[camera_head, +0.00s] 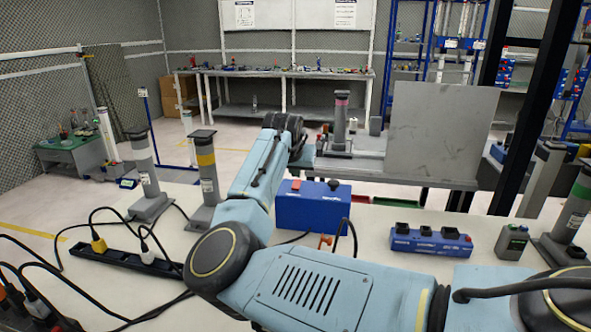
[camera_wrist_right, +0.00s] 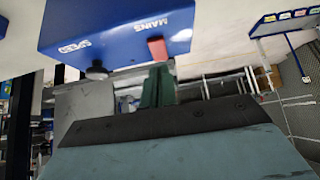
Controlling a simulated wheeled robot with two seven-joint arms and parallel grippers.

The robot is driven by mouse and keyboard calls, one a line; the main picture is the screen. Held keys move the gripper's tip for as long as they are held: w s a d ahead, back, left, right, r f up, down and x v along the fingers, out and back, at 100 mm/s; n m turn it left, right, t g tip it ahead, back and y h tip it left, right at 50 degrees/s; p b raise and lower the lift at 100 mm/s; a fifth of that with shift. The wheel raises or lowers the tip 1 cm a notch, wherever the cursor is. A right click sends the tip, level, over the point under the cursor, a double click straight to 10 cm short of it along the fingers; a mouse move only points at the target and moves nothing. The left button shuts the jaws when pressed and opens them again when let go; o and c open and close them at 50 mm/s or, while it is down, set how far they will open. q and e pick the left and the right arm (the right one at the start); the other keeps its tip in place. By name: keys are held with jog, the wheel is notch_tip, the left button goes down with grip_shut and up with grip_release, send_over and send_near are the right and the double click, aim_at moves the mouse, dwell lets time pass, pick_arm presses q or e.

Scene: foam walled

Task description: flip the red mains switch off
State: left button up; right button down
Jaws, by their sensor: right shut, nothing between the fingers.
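The red mains switch (camera_head: 296,184) stands on top of the blue box (camera_head: 314,210) at the middle of the bench, beside a black knob (camera_head: 333,185). In the right wrist view the red switch (camera_wrist_right: 157,48) is by the word MAINS and the knob (camera_wrist_right: 97,71) by SPEED, both labels upside down. My right gripper (camera_wrist_right: 158,70) is shut and empty, its green fingertips close to the switch; I cannot tell if they touch. My left gripper is not in view.
A black power strip (camera_head: 125,262) with plugs and cables lies at left. Grey posts (camera_head: 206,175) stand left of the box. A blue charger block (camera_head: 431,240) and a small green-black unit (camera_head: 511,242) sit to the right. A cable (camera_head: 353,238) runs by the box.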

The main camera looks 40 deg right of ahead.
jog(key=p+v, duration=0.5)
jog(key=v, duration=0.7)
jog(key=shift+s+a, duration=0.35)
jog(key=shift+a, duration=0.05)
jog(key=shift+f, duration=0.15)
